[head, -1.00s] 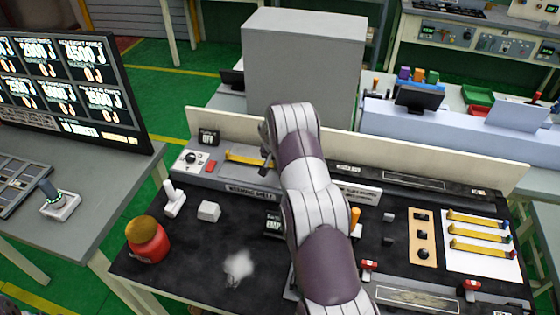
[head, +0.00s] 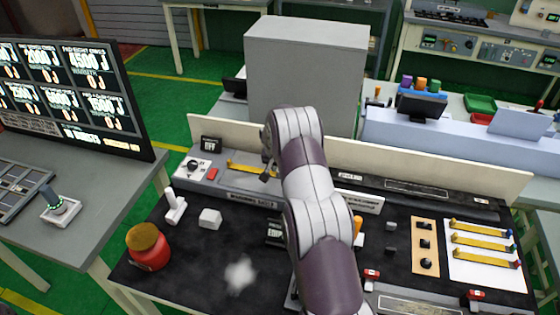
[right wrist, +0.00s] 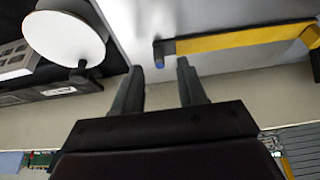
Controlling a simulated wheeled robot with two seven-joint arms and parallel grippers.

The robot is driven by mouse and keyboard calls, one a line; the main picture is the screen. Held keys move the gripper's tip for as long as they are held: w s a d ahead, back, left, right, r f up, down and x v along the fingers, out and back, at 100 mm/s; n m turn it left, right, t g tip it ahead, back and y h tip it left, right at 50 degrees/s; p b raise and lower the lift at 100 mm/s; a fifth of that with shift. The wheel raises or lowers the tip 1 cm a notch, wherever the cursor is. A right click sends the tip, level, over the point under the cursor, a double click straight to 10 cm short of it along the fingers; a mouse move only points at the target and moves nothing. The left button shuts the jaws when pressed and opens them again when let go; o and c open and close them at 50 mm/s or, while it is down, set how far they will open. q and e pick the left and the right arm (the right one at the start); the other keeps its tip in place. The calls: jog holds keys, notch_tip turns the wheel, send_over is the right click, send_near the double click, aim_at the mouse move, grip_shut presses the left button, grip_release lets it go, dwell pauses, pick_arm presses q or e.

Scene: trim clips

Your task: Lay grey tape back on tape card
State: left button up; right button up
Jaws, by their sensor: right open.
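A yellow strip (head: 250,168) with a dark end lies on the grey shelf at the back of the bench. It also shows at the top right of the right wrist view (right wrist: 235,40), its dark end just beyond my fingertips; I see no all-grey tape. The white tape card (head: 484,272) at the right of the bench bears several yellow strips with coloured ends. My right gripper (right wrist: 160,72) is open and empty, its fingers either side of the line to the strip's dark end. In the head view my right arm partly hides the gripper and mid-bench. My left gripper is not in view.
A red jar (head: 148,248), a white block (head: 210,218) and a white puff (head: 240,273) are on the left of the black bench top. An orange board (head: 424,246) lies left of the card. A low cream panel (head: 430,168) borders the back.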

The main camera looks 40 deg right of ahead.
jog(key=b+v, duration=0.3)
jog(key=v, duration=0.8)
jog(key=shift+s+r, duration=0.1)
